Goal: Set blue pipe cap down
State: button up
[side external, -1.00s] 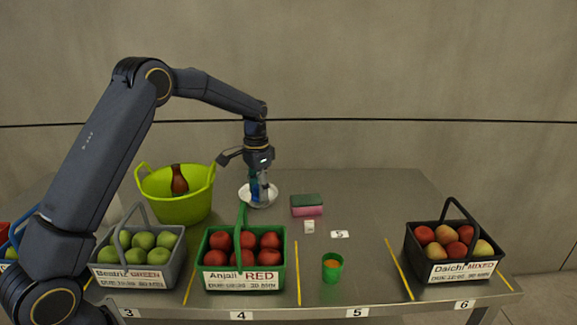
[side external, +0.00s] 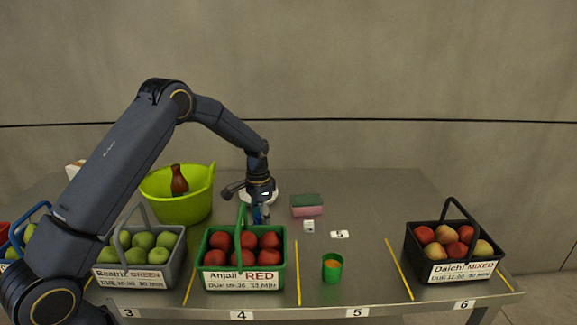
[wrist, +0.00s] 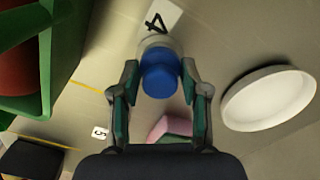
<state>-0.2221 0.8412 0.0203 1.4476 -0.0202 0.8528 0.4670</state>
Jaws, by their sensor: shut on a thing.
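My gripper (side external: 259,211) is low over the table behind the green basket, in front of the white dish. In the wrist view my gripper (wrist: 161,88) has its two fingers on either side of the blue pipe cap (wrist: 161,76), shut on it. A pale, rounded part shows just beyond the cap, beside a card marked 4 (wrist: 160,18). In the side view only a small bit of the blue cap (side external: 257,215) shows. I cannot tell whether the cap touches the table.
The green basket of red apples (side external: 215,272) stands close in front of my gripper. The white dish (wrist: 268,98) is beside the fingers. A lime tub (side external: 180,208) stands left, a sponge (side external: 307,205) right.

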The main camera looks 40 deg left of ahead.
jog(key=shift+f, duration=0.2)
jog(key=o, duration=1.2)
